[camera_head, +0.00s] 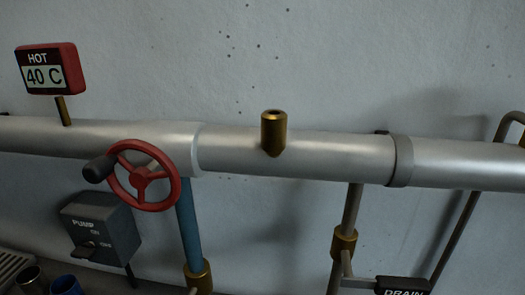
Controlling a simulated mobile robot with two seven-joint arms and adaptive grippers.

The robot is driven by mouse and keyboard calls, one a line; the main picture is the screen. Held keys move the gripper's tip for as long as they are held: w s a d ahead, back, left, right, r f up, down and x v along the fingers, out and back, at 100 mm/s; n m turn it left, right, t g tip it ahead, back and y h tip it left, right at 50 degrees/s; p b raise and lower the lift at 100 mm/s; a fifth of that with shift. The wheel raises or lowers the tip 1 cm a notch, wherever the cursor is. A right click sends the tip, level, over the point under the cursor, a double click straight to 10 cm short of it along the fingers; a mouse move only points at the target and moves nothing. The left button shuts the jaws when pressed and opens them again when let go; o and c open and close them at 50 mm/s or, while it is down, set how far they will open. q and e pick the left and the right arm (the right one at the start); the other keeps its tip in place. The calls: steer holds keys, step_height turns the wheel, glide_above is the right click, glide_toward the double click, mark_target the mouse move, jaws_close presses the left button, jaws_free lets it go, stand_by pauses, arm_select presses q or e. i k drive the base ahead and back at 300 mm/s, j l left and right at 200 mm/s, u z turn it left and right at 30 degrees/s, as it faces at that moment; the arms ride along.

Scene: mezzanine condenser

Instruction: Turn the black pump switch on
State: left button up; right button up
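The dark grey pump box (103,226) is mounted at the lower left, below the big pipe. It is labelled PUMP, with small ON and OFF marks on its front. The black pump switch (86,246) is a small lever on the box's front, sticking out low, near the lower mark. Its exact setting is hard to read at this size. Neither of my grippers shows in the head view.
A large silver pipe (330,155) crosses the view. A red handwheel (144,176) with a dark knob sits just above and right of the pump box. A red HOT 40 C display (50,70) stands upper left. Cups (66,286) are lower left; a DRAIN handle (403,285) is lower right.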

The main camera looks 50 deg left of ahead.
mark_target(86, 252)
steer(key=u, duration=2.6)
